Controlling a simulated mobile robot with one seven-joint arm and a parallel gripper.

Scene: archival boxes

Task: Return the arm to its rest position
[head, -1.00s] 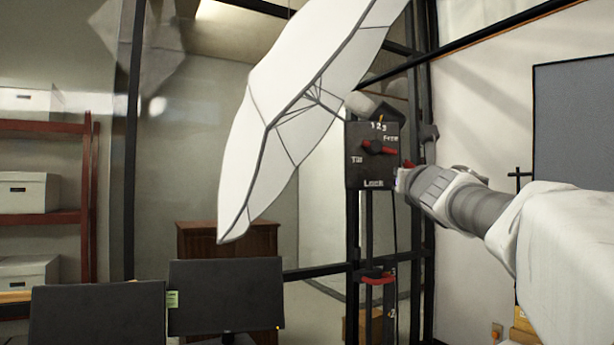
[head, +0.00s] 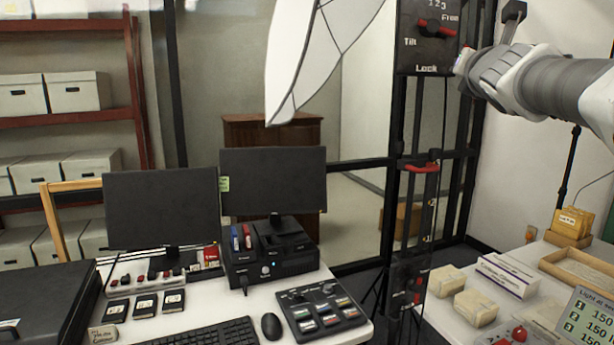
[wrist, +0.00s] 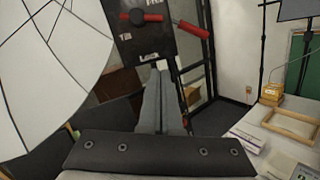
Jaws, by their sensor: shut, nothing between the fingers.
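My gripper (head: 463,63) is at the upper right of the head view, at the end of my white and grey arm. It is beside the right edge of the black control panel (head: 428,38) marked Tilt, Free and Lock, and I cannot tell whether they touch. In the wrist view, the grey fingers of my gripper (wrist: 162,90) are together with nothing held. The panel (wrist: 160,45) with its red lever (wrist: 190,27) shows ahead of and above the fingers there.
A white umbrella reflector (head: 310,55) hangs left of the panel. A black stand with a lower red lever (head: 420,167) is below it. Two monitors (head: 160,207) stand on a left desk. The right table holds small boxes (head: 475,307) and a wooden frame (head: 580,272). Shelves of archival boxes (head: 75,92) are at left.

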